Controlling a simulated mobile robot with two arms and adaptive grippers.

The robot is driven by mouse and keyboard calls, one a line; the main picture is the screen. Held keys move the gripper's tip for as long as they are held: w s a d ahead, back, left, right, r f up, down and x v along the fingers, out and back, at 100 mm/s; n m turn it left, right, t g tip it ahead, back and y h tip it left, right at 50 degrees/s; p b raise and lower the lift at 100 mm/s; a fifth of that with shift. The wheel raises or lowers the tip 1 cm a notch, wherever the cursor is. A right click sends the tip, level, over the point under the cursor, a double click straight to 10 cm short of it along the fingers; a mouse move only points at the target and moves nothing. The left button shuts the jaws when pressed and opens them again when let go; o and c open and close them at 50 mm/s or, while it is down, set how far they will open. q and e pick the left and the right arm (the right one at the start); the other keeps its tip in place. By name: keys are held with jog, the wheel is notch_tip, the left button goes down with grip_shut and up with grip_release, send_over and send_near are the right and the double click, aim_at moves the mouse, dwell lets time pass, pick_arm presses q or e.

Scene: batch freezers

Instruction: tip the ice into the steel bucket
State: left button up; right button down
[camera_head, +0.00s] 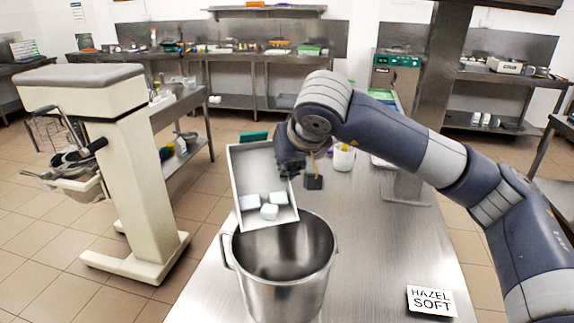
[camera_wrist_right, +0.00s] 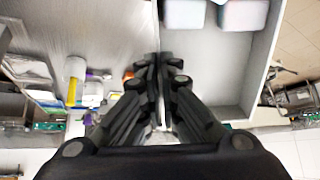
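A white tray (camera_head: 252,170) is tilted with its lower end at the rim of the steel bucket (camera_head: 285,290). Three pale ice cubes (camera_head: 269,212) lie inside the tray near its lower end. Two ice cubes (camera_wrist_right: 243,14) show at the top of the right wrist view, in the tray (camera_wrist_right: 220,75). My right gripper (camera_head: 290,165) is shut on the tray's right side wall; in the wrist view the fingers (camera_wrist_right: 160,65) pinch that wall between them. The visible inside of the bucket looks empty, but its bottom is hidden. My left gripper is not in view.
The bucket stands on a steel table (camera_head: 365,255) with a "HAZEL SOFT" card (camera_head: 431,300) at right. A white cup (camera_head: 343,157) and a small dark item (camera_head: 314,182) stand farther back. A cream mixer stand (camera_head: 130,180) is on the floor at left.

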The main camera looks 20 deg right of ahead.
notch_tip(320, 180, up, 4)
jog(key=shift+f+p, duration=0.25)
jog(key=shift+p, duration=0.85)
jog(key=shift+s+f+b, duration=0.15)
jog(key=shift+f+b, duration=0.2)
jog(key=shift+b, duration=0.05)
notch_tip(320, 180, down, 3)
jog(key=shift+r+b, duration=0.1)
jog(key=shift+b, duration=1.1)
jog(key=shift+w+r, duration=0.1)
jog(key=shift+w, duration=0.1)
jog(key=shift+s+r, duration=0.1)
jog(key=shift+s, duration=0.05)
